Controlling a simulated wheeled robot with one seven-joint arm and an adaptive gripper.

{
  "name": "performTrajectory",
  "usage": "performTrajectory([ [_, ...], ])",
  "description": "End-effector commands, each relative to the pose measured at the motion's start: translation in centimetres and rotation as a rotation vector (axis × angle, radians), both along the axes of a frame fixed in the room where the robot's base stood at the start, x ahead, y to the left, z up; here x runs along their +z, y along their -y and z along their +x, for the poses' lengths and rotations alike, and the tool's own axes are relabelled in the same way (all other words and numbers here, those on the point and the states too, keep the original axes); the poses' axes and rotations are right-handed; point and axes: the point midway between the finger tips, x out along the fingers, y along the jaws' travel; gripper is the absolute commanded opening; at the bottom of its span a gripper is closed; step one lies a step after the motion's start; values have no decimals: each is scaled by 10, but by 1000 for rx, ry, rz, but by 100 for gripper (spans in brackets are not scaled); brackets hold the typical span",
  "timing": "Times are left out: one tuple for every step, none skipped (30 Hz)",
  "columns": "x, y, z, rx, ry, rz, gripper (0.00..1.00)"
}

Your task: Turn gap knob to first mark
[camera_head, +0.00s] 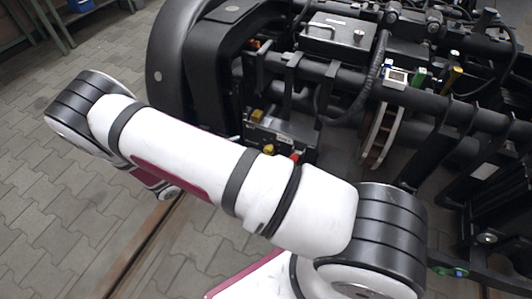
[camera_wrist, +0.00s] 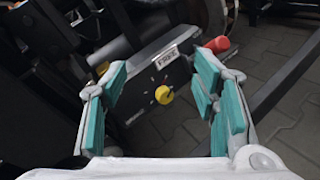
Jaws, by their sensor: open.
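A yellow knob (camera_wrist: 164,95) sits on a dark box face with small pale marks around it, below a white label (camera_wrist: 166,57). It is probably the gap knob. My gripper (camera_wrist: 162,68) is open, its teal-padded fingers left and right of the knob in the wrist view, with nothing between them in contact. Whether the fingers reach the knob's depth is hard to tell. In the head view a yellow knob (camera_head: 268,149) shows on the box just above my arm; my gripper is not seen there.
A second yellow part (camera_wrist: 102,68) is by the left finger. A red knob (camera_wrist: 218,44) is close behind the right fingertip. The bogie frame (camera_head: 400,95) has pipes and a black hose (camera_head: 375,65). Paved floor (camera_head: 60,180) lies open at left.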

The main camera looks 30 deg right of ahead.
Motion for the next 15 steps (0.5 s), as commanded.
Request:
performTrajectory([
  [-20,0,-2,55,-33,-38,54],
  [-31,1,-2,86,-49,-56,54],
  [-45,1,-2,130,-69,-81,54],
  [-56,1,-3,161,-85,-98,54],
  [-67,2,-4,192,-101,-115,54],
  [-81,3,-6,236,-122,-138,54],
  [-91,4,-8,265,-137,-154,54],
  [-100,6,-10,294,-151,-169,54],
  [-112,7,-12,332,-170,-187,54],
  [-121,9,-14,357,-183,-200,54],
  [-128,10,-16,383,-195,-211,54],
  [-137,12,-18,411,-210,-225,54],
  [-143,13,-20,431,-220,-234,54],
  [-149,15,-22,448,-230,-241,54],
  [-155,17,-24,467,-240,-251,54],
])
